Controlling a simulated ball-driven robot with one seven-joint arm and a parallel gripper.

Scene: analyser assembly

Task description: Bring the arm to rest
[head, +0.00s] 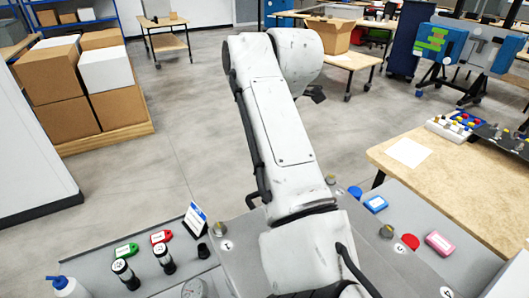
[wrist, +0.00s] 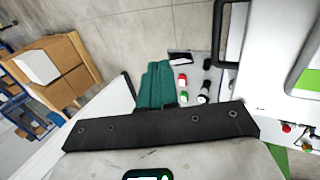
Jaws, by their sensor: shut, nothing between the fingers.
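My white arm (head: 285,135) rises from the bottom of the head view and is raised and bent over at the top. In the wrist view my gripper (wrist: 158,68) shows two teal fingers side by side, shut with nothing between them. The fingers point out over open floor and touch nothing. In the head view the gripper is mostly hidden behind the arm.
A grey work surface below the arm holds a green tag (head: 126,250), a red tag (head: 161,237), dark cylinders and a small sign (head: 196,219). A wooden table (head: 440,175) stands right. Cardboard boxes (head: 68,119) sit on a pallet left. Floor between is clear.

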